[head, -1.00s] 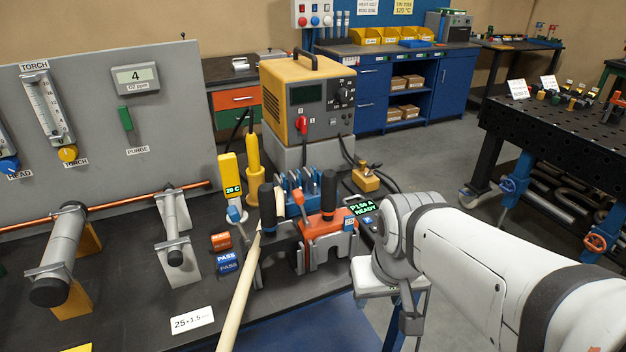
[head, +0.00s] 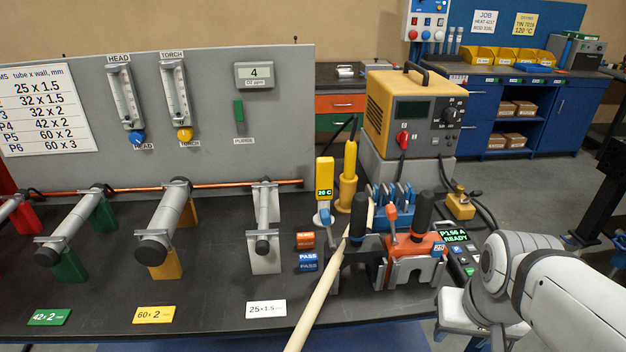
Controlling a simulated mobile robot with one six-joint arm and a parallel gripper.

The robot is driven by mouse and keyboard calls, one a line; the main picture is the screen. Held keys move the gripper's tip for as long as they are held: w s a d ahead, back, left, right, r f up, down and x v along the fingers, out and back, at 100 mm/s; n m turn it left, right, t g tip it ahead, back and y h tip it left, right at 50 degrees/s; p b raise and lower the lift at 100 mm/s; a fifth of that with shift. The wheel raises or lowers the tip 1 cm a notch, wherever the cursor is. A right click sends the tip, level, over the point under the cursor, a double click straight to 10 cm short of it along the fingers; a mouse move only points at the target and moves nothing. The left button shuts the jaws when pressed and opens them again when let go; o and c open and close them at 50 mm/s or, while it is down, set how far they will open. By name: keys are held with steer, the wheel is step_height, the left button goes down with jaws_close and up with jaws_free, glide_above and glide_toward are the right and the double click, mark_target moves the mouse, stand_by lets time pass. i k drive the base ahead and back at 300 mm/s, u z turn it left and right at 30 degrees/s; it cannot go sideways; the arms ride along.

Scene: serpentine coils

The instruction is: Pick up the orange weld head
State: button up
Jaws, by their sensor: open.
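The orange weld head (head: 411,246) stands upright in a grey cradle (head: 416,270) at the front right of the dark bench. It has a black handle (head: 423,210) on top and a small blue label on its right side. A second head with a black handle (head: 360,210) stands just left of it. My white arm reaches in from the right, its bend to the right of the orange head and apart from it in the picture. My gripper's fingers do not show.
A pale rod (head: 322,300) slants across the front left of the heads. A yellow power unit (head: 414,108) stands behind them, with dark cables at its right. A small display box (head: 456,241) sits right of the orange head. Tubes on stands (head: 165,220) fill the bench's left.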

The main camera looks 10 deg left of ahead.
mark_target(420, 241)
steer(key=u, duration=2.15)
steer(key=k, duration=0.95)
steer(key=z, duration=0.95)
steer(key=i, duration=1)
steer(key=z, duration=0.05)
